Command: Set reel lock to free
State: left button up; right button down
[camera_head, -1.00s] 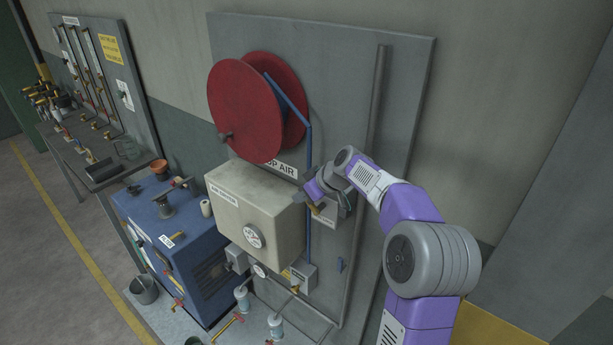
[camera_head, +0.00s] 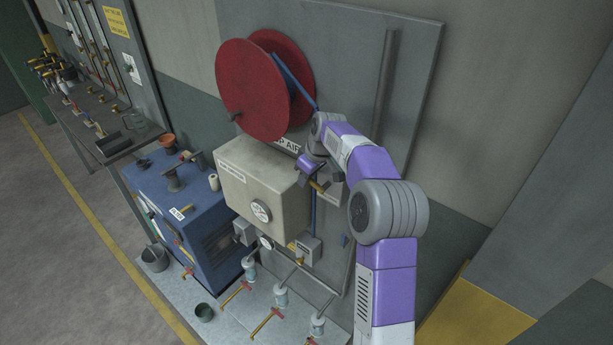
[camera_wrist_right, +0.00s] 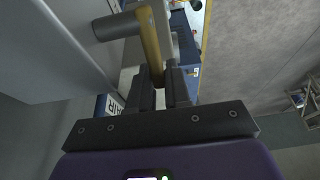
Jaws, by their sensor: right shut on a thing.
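The red hose reel (camera_head: 248,90) hangs on the grey wall panel, with a blue hose running down from it. Below the reel and right of the beige box, my right gripper (camera_head: 318,182) is at a small grey fitting (camera_head: 336,192) on the panel. A brass-yellow lever (camera_head: 320,187) shows there. In the right wrist view my gripper (camera_wrist_right: 161,90) has its dark fingers closed about the lower end of the brass lever (camera_wrist_right: 150,45), beside a grey round stub (camera_wrist_right: 115,25). The label wording at the fitting is too small to read. My left gripper is out of view.
The beige box (camera_head: 262,180) stands close left of my right gripper. A vertical grey pipe (camera_head: 385,85) runs behind my arm. The floor at far left is clear.

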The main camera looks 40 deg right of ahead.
aim_at(313, 180)
jog(key=c, duration=1.2)
grip_release()
jog(key=shift+o, duration=0.2)
jog(key=shift+r, duration=0.1)
jog(key=v, duration=0.7)
jog(key=shift+s+r, duration=0.1)
jog(key=shift+r, duration=0.1)
